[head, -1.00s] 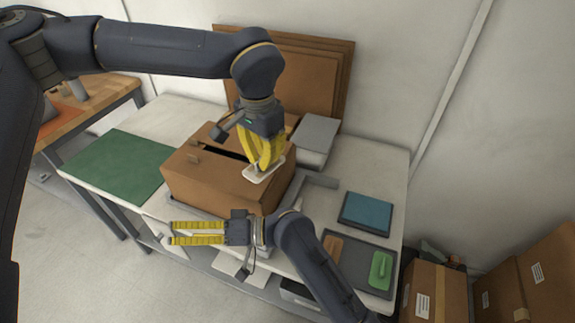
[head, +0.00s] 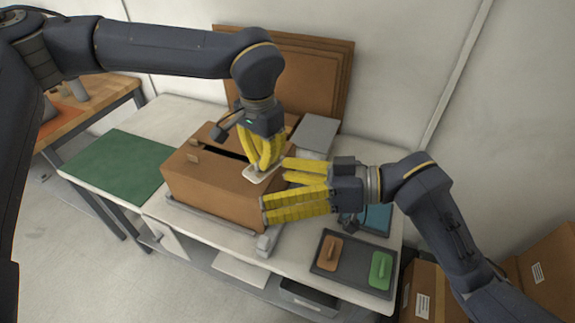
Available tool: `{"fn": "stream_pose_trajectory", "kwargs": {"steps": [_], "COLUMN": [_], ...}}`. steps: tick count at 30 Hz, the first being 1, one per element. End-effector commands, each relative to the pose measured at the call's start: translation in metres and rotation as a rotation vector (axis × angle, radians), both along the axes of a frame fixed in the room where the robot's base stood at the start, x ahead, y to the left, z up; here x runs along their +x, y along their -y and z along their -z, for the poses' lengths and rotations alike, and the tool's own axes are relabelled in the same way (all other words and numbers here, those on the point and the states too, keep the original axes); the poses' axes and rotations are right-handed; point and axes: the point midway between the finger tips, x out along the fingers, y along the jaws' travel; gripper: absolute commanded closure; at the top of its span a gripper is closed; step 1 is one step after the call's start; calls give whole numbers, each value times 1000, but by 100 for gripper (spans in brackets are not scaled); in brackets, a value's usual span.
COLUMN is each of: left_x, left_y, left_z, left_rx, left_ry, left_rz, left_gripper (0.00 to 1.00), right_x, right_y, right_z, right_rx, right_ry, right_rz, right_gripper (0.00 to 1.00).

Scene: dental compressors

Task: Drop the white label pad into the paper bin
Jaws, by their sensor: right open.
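The white label pad (head: 258,176) is a small flat white piece at the fingertips of my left gripper (head: 261,168). That gripper points down and looks shut on the pad, over the right part of the brown box's top. The brown box (head: 215,200), which I take as the paper bin, has a dark slot in its top. The slot lies to the left of the pad. My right gripper (head: 277,186) is open and points left, its yellow fingers above the box's right side and close to the pad. Whether they touch the pad is not clear.
A green mat (head: 115,170) lies on the table at the left. A dark tray (head: 345,272) at the front right holds an orange block (head: 328,253) and a green block (head: 380,270). A blue pad (head: 375,218) is partly hidden by my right arm. Brown boards (head: 305,65) lean behind.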

Motion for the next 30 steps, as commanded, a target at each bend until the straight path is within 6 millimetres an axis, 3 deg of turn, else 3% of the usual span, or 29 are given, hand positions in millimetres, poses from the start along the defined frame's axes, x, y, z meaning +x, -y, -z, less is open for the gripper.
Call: {"fn": "stream_pose_trajectory", "kwargs": {"steps": [15, 23, 30], "left_x": [0, 0, 0], "left_y": [0, 0, 0], "left_z": [0, 0, 0], "left_rx": [0, 0, 0], "left_ry": [0, 0, 0], "left_rz": [0, 0, 0], "left_gripper": [100, 100, 100], "right_x": [66, 83, 97], "right_y": [9, 11, -7], "right_z": [28, 34, 43], "right_rx": [-241, -286, -288], "right_ry": [205, 234, 232], "right_rz": [308, 389, 393], "right_gripper": [0, 0, 0]}}
